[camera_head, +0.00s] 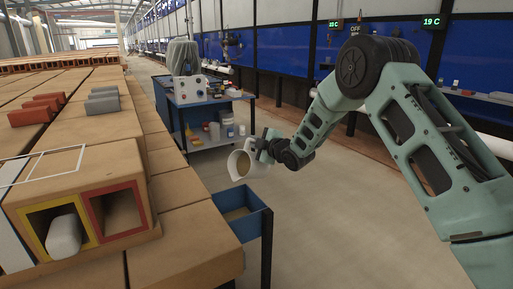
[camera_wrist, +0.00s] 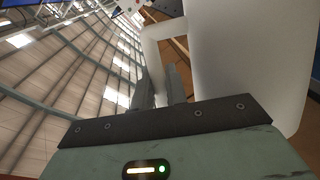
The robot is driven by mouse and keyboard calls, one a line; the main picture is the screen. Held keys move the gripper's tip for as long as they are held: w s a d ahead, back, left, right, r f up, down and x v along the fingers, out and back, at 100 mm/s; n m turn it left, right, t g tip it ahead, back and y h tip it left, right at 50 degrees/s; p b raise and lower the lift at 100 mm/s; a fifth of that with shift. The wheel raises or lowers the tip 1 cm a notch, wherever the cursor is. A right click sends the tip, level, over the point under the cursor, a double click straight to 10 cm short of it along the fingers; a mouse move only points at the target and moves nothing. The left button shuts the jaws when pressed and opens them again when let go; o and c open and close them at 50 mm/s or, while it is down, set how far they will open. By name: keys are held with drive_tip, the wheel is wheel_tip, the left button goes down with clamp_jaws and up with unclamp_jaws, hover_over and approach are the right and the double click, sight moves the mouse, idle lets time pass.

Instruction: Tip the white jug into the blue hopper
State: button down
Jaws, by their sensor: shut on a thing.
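The white jug (camera_head: 241,163) is in the head view, tilted with its mouth toward the lower left. It is held above the blue hopper (camera_head: 236,227), an open-topped box on dark legs with tan material inside. My gripper (camera_head: 264,146) is shut on the jug's handle at its right side. In the wrist view the jug (camera_wrist: 235,60) fills the upper right, and my gripper's fingers (camera_wrist: 160,85) close around its handle. The jug's contents are hidden in both views. I cannot see any stream falling from it.
Red and grey blocks lie on top. A blue cart (camera_head: 208,108) with bottles stands behind. The floor at right is clear.

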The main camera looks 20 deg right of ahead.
drive_tip(key=shift+s+a+r+n+t+b, duration=0.2)
drive_tip(key=shift+a+n+b, duration=0.25)
drive_tip(key=shift+b, duration=0.45)
drive_tip(key=shift+s+a+r+n+t+b, duration=0.1)
drive_tip(key=shift+s+a+r+n+b, duration=0.3)
drive_tip(key=shift+b, duration=0.45)
drive_tip(key=shift+a, duration=0.1)
drive_tip(key=shift+s+f, duration=0.1)
drive_tip(key=shift+f, duration=0.05)
idle(3.2)
